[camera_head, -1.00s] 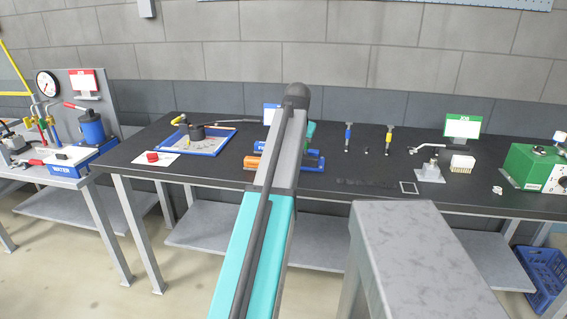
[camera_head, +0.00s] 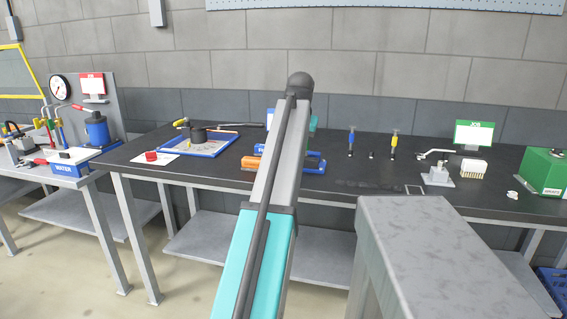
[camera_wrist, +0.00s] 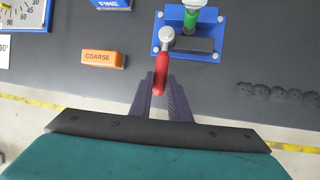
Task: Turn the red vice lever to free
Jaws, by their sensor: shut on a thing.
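The red lever handle (camera_wrist: 161,72) shows in the wrist view, pointing from its metal pivot (camera_wrist: 167,35) towards my gripper. The vice has a blue base (camera_wrist: 157,48) with a dark block and a green cylinder (camera_wrist: 190,18) on it. My gripper (camera_wrist: 161,82) is shut on the red lever, with one dark finger on each side of it. In the head view my arm hides the gripper and the lever; part of the blue base (camera_head: 317,164) shows right of the arm.
An orange COARSE block (camera_wrist: 102,58) and a blue FINE block (camera_wrist: 112,4) lie left of the vice. A dial plate (camera_wrist: 22,14) is at the far left. The black bench (camera_head: 220,176) has free room beside the vice. A blue tray (camera_head: 205,152) stands further left.

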